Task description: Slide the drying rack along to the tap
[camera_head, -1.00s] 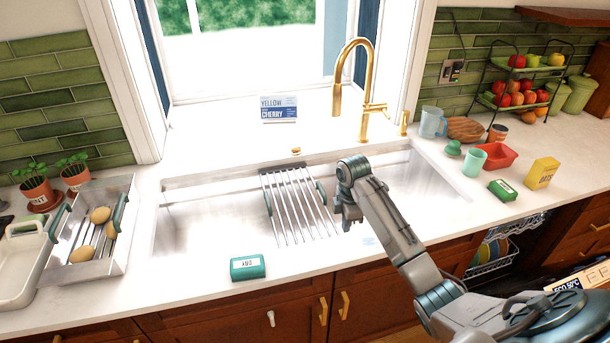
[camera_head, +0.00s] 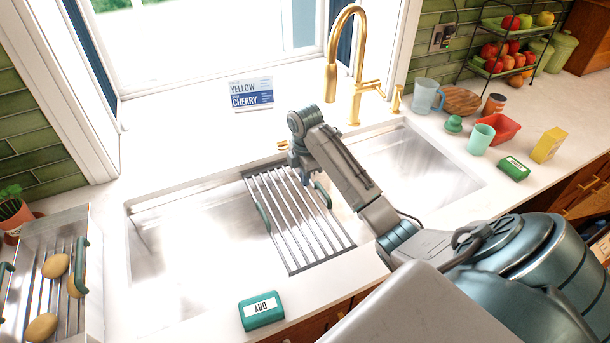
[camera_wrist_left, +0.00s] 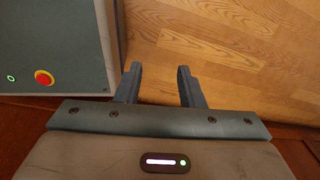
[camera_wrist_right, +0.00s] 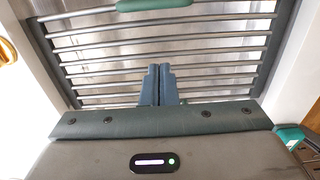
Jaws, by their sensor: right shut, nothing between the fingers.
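The drying rack (camera_head: 293,235), with steel slats and green side handles, lies across the sink from its back rim to its front rim. It also fills the right wrist view (camera_wrist_right: 100,60). The gold tap (camera_head: 356,80) stands behind the sink, to the right of the rack's far end. My right gripper (camera_head: 304,178) is over the rear right part of the rack, near its right handle. In the right wrist view its fingers (camera_wrist_right: 159,70) are shut and empty over the slats; I cannot tell whether they touch. My left gripper (camera_wrist_left: 160,75) is open and empty above the wooden floor.
A green box (camera_head: 261,310) sits on the front rim, left of the rack's near end. A tray of potatoes (camera_head: 82,230) stands far left. A yellow-cherry sign (camera_head: 252,94) stands behind the sink. The right part of the basin (camera_head: 425,165) is clear; cups and boxes stand beyond it.

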